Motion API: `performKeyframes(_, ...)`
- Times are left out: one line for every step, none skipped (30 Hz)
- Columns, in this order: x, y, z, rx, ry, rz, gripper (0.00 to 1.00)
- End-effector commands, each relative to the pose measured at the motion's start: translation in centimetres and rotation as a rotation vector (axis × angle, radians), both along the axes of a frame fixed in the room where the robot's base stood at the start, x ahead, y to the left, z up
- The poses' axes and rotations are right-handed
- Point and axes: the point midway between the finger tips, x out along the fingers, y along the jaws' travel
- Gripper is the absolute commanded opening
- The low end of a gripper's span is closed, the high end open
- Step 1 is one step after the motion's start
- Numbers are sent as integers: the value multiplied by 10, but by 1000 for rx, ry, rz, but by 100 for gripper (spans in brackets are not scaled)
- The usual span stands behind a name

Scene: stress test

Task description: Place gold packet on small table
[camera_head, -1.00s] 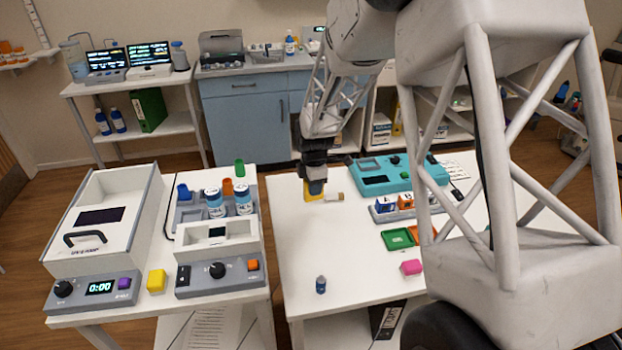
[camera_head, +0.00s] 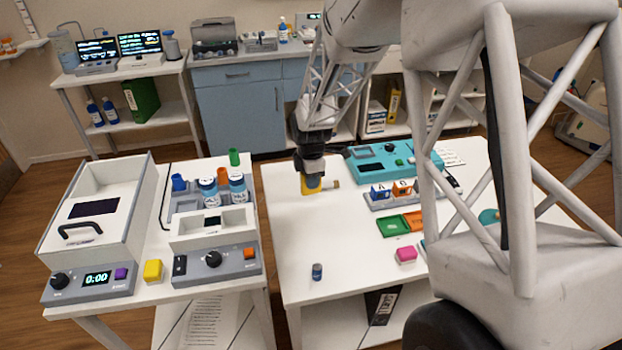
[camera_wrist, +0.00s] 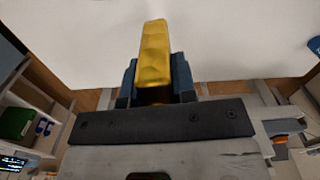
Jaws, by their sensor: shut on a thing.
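The gold packet (camera_wrist: 155,50) is held between the fingers of my gripper (camera_wrist: 157,88) in the wrist view and sticks out past the fingertips over a white surface. In the head view my gripper (camera_head: 312,178) is at the back left part of the white table on the right, with the gold packet (camera_head: 310,187) below it. I cannot tell whether the packet touches the tabletop. There are two white tables, the right one (camera_head: 290,240) and the left one (camera_head: 150,300); which is the small table is not clear.
A small white-and-tan cylinder (camera_head: 331,184) lies beside the packet. A blue vial (camera_head: 317,271), pink block (camera_head: 406,255), green tray (camera_head: 393,227) and teal device (camera_head: 385,160) are on the right table. The left table holds devices and a yellow cube (camera_head: 153,270). The right table's left part is clear.

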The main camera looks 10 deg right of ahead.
Motion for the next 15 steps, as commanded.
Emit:
performKeyframes(0,0,0,0,0,0,2)
performKeyframes(0,0,0,0,0,0,2)
performKeyframes(0,0,0,0,0,0,2)
performKeyframes(0,0,0,0,0,0,2)
performKeyframes(0,0,0,0,0,0,2)
performKeyframes(0,0,0,0,0,0,2)
performKeyframes(0,0,0,0,0,0,2)
performKeyframes(0,0,0,0,0,0,2)
performKeyframes(0,0,0,0,0,0,2)
performKeyframes(0,0,1,0,0,0,2)
performKeyframes(0,0,2,0,0,0,2)
performKeyframes(0,0,3,0,-1,0,2)
performKeyframes(0,0,5,0,-1,0,2)
performKeyframes(0,0,7,0,-1,0,2)
performKeyframes(1,0,11,0,-2,0,2)
